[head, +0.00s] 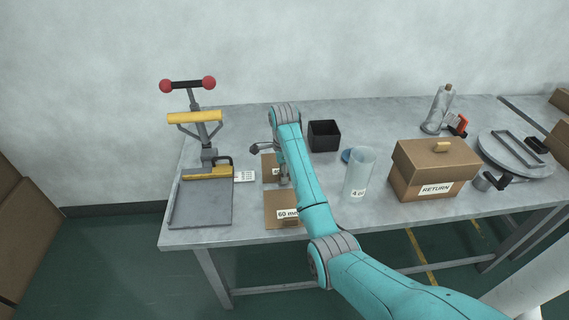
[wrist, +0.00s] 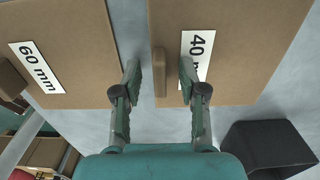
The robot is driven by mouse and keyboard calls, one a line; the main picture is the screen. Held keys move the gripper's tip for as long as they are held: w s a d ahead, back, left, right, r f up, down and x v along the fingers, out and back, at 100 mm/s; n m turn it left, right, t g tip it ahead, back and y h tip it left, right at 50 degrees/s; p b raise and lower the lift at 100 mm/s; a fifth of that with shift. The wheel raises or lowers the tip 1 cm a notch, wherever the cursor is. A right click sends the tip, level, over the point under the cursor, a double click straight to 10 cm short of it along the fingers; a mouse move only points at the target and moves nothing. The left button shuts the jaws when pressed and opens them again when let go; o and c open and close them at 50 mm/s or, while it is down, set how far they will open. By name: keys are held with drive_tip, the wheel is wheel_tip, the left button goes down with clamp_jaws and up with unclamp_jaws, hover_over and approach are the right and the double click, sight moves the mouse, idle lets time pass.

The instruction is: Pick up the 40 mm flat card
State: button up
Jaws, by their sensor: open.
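The 40 mm flat card (wrist: 235,50) is a brown cardboard sheet with a white "40 mm" label, partly covered by a finger. A small brown upright tab (wrist: 160,72) stands at its left edge in the wrist view. My gripper (wrist: 159,76) is open, with one finger on each side of the tab and a gap to both. In the head view my gripper (head: 284,180) is low over the cards, and my arm hides part of the 40 mm card (head: 268,166).
The 60 mm card (wrist: 80,60) lies beside it. A black open box (head: 324,135) stands to the right, with a clear cylinder (head: 359,174) and a RETURN carton (head: 436,168) beyond. A lever press (head: 207,172) stands on the left of the grey table (head: 240,213).

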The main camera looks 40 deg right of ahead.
drive_tip(key=shift+f, duration=0.25)
drive_tip(key=shift+c, duration=0.3)
clamp_jaws()
drive_tip(key=shift+r, duration=0.1)
